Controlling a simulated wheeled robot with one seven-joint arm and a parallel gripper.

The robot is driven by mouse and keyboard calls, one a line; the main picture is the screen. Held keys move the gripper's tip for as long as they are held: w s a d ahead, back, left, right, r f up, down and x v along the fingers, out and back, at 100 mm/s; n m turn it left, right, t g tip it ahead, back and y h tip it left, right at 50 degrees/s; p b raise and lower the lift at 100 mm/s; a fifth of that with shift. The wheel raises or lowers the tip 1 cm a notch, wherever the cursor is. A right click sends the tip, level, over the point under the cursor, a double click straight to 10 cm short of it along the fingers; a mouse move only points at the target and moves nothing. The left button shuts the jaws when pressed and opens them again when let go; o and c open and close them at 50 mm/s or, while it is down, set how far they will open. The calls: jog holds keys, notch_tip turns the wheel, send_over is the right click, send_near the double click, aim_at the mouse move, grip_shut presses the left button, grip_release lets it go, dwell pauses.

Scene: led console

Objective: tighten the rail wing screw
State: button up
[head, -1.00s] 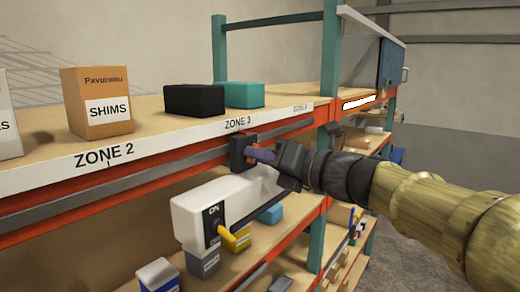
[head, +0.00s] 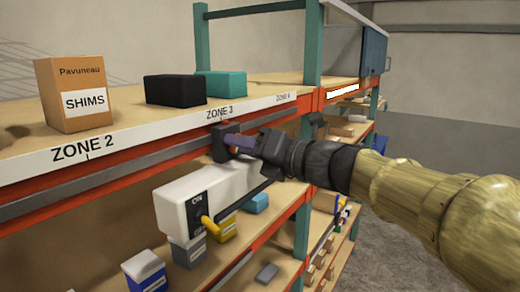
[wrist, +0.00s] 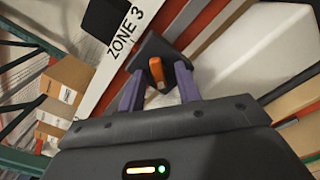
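The orange wing screw (wrist: 156,72) shows in the wrist view, standing out of a dark block (wrist: 150,52). In the head view this block (head: 220,142) sits on the grey rail (head: 130,175) below the ZONE 3 label, and the screw is mostly hidden by my fingers. My gripper (wrist: 158,85) has its two purple fingers apart, one on each side of the wing, with visible gaps. The gripper also shows in the head view (head: 240,145), reaching in from the right. I cannot tell whether a finger touches the block.
A white box (head: 210,190) with an ON/OFF panel and a yellow lever (head: 210,225) sits just below my gripper. Above are a SHIMS carton (head: 75,95), a black box (head: 175,90) and a teal box (head: 220,84). A green post (head: 302,220) stands behind my wrist.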

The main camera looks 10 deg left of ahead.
jog(key=b+v, duration=0.6)
jog(key=v, duration=1.1)
jog(key=shift+d+b, duration=0.3)
jog(key=shift+b, duration=0.05)
jog(key=shift+s, duration=0.15)
jog(key=w+d+f+n+g+h+b, duration=0.1)
jog(key=d+f+n+h, duration=0.15)
jog(key=f, duration=0.85)
jog(key=w+d+f+n+h+b, duration=0.1)
jog(key=f+n+h, duration=0.3)
jog(key=f, duration=0.6)
jog(key=d+f+n+g+h+b, duration=0.1)
jog(key=f+n+h, duration=0.2)
jog(key=f, duration=0.8)
jog(key=s+d+f+n+g+h+b, duration=0.1)
jog(key=s+d+f+n+h, duration=0.2)
jog(key=f+n, duration=0.7)
jog(key=s+d+f+n+g+h+b, duration=0.1)
jog(key=s+d+f+n+h, duration=0.3)
jog(key=f+n, duration=0.6)
jog(key=shift+s+d+f+b, duration=0.35)
jog(key=shift+s+d+f, duration=0.2)
jog(key=shift+d+f, duration=0.15)
